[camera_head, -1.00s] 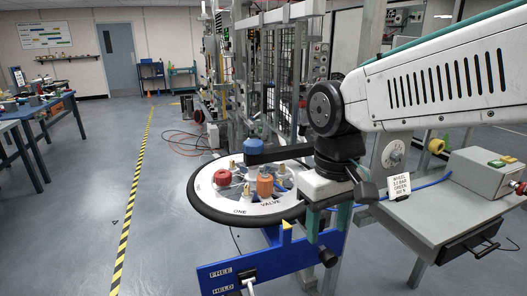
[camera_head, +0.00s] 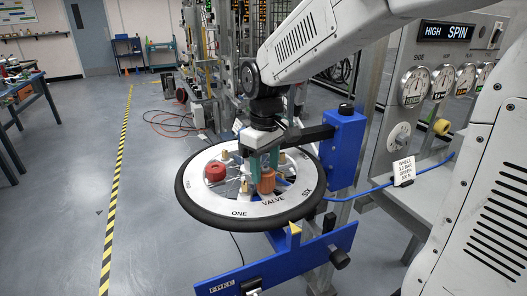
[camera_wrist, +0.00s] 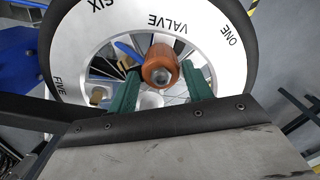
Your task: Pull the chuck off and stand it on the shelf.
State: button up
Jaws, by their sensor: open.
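The chuck (camera_head: 266,182) is an orange-brown cylinder at the VALVE mark inside the wheel (camera_head: 240,212), which has a white lettered rim and black tyre. In the wrist view the chuck (camera_wrist: 160,68) shows end-on, with a grey centre. My gripper (camera_head: 264,166) is over the wheel, its green fingers open and pointing down at the chuck. In the wrist view my gripper (camera_wrist: 160,88) has one finger on each side of the chuck, with a gap visible. A grey shelf (camera_head: 390,203) is at the right. The valve under the chuck is hidden.
A red knob (camera_head: 215,172) stands inside the wheel, left of the chuck. A blue post (camera_head: 345,148) with a dark arm rises behind it. A blue hose (camera_head: 395,173) runs right, past a white card (camera_head: 404,171). A gauge panel (camera_head: 440,85) stands at the right.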

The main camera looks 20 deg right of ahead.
aim_at(265, 171)
jog(key=shift+f, duration=1.25)
jog(key=c, duration=0.8)
jog(key=shift+r, duration=0.1)
jog(key=shift+c, duration=0.2)
jog(key=shift+r, duration=0.1)
jog(key=shift+r, duration=1.8)
jog(key=shift+r, duration=0.1)
jog(key=shift+r, duration=1.9)
